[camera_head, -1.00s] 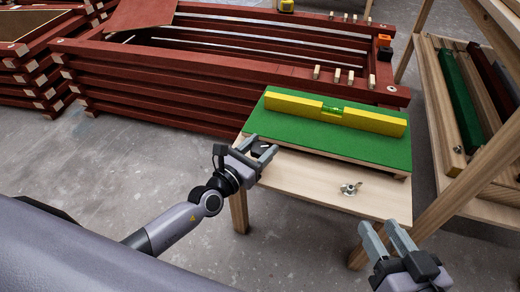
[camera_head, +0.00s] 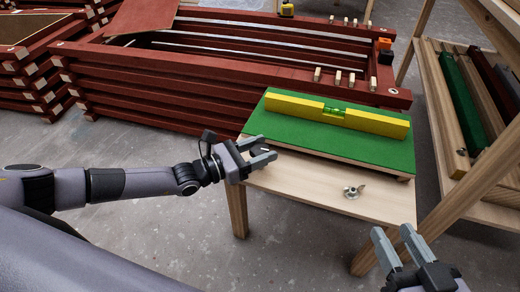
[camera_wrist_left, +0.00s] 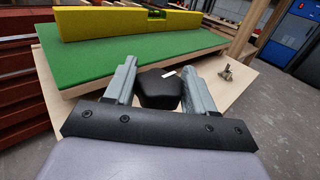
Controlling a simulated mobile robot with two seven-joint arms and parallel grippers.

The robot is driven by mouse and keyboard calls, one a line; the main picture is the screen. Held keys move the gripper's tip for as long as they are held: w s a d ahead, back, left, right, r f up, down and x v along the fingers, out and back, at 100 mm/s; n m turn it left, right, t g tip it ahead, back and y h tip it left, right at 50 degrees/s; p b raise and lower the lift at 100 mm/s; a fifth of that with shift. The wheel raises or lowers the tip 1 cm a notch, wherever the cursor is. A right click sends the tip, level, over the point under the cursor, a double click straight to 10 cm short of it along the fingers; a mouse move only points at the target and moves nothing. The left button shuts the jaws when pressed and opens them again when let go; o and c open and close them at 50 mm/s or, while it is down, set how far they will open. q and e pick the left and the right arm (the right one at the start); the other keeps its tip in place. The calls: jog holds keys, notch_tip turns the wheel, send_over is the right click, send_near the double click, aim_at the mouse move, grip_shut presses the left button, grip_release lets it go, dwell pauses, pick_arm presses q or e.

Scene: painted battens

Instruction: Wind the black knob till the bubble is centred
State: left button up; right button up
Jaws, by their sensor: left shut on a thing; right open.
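The black knob (camera_wrist_left: 158,90) sits at the front left edge of the green board (camera_head: 290,132), on the small wooden table. My left gripper (camera_head: 265,152) is shut on the knob, with one finger on each side in the left wrist view (camera_wrist_left: 158,82). A white mark shows on top of the knob. The yellow spirit level (camera_head: 375,122) lies along the back of the green board. Its green vial (camera_head: 334,111) is in view, but the bubble is too small to place surely. My right gripper (camera_head: 393,244) is open and empty, in front of the table.
A metal wing nut (camera_head: 353,191) lies on the bare front part of the wooden table (camera_head: 310,188). Stacked red battens (camera_head: 160,90) stand behind. A wooden rack (camera_head: 460,185) with coloured battens is close on the right.

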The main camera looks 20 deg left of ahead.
pick_arm(q)
jog(key=shift+w+m+g+h, duration=0.1)
jog(key=shift+m+g+h, duration=1.7)
jog(key=shift+g, duration=0.6)
jog(key=shift+m+g+h, duration=0.6)
jog(key=shift+m+g, duration=0.8)
jog(key=shift+g, duration=0.5)
jog(key=shift+m+g, duration=0.3)
jog(key=shift+g, duration=0.2)
jog(key=o, duration=0.9)
jog(key=shift+o, duration=0.2)
jog(key=shift+s+a, duration=0.25)
jog(key=shift+a, duration=0.9)
jog(key=shift+s+a, duration=0.25)
jog(key=shift+a, duration=0.95)
jog(key=shift+s+a, duration=0.25)
jog(key=shift+a, duration=0.9)
